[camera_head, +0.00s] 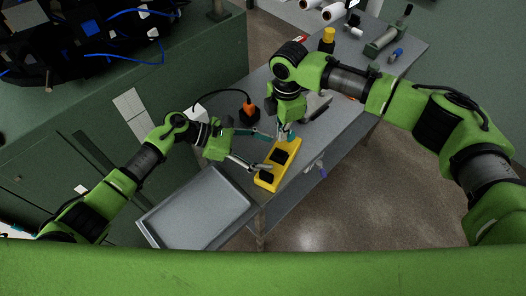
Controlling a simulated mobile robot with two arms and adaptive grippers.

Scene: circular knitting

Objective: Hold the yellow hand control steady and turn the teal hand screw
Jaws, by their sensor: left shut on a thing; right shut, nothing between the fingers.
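The yellow hand control (287,158) lies at an angle on the grey table, with black patches on its top face. My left gripper (262,151) reaches in from the left and is shut on the yellow hand control, one finger along its near end and the other towards its far side. My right gripper (286,137) points down over the far end of the control and is shut, with nothing seen between its fingers. A small teal part shows around the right fingertips; I cannot tell whether it is the teal hand screw, which is largely hidden there.
A grey tray (197,212) sits at the near left of the table. An orange and black item (249,110) with a black cable stands behind my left gripper. A yellow-topped container (327,40), white rolls (331,11) and a blue-handled tool (396,55) are at the far end.

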